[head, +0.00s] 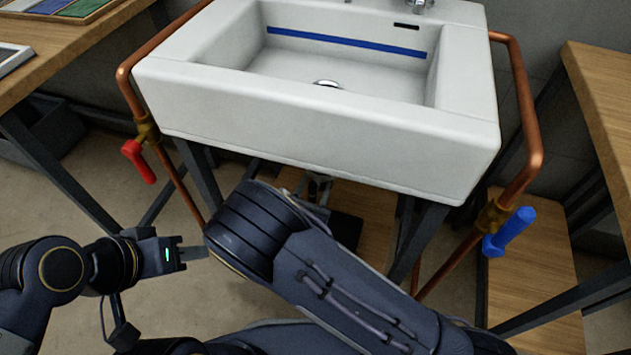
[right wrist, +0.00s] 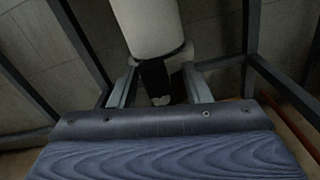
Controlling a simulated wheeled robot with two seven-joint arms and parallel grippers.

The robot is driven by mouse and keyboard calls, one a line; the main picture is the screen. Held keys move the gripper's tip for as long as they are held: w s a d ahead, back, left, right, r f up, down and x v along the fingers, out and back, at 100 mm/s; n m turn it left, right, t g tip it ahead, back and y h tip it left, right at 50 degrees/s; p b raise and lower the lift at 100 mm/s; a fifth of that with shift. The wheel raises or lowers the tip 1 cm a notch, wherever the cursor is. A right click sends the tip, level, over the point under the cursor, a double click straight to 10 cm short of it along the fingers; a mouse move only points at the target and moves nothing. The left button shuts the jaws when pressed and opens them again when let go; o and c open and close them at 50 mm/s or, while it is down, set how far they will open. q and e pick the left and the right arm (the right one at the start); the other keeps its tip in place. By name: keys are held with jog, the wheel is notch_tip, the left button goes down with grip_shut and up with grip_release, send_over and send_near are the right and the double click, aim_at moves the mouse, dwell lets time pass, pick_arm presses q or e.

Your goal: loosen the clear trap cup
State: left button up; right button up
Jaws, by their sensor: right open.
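The right wrist view shows a pale, rounded cylinder (right wrist: 147,25) coming down from the top edge. It looks like part of the trap, but I cannot tell for sure that it is the clear cup. My right gripper (right wrist: 160,68) is open, with its fingertips at either side of the cylinder's lower end. I cannot tell whether they touch it. A dark shape shows between the fingers. In the head view my right arm reaches under the white sink (head: 330,135), and the trap is mostly hidden. My left gripper (head: 195,254) is left of that arm, seen side-on, holding nothing visible.
Copper pipes run down both sides of the sink, with a red valve handle (head: 138,161) at left and a blue one (head: 509,233) at right. Dark frame legs stand below. Wooden benches flank the bay. The floor at lower left is partly clear.

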grip_shut()
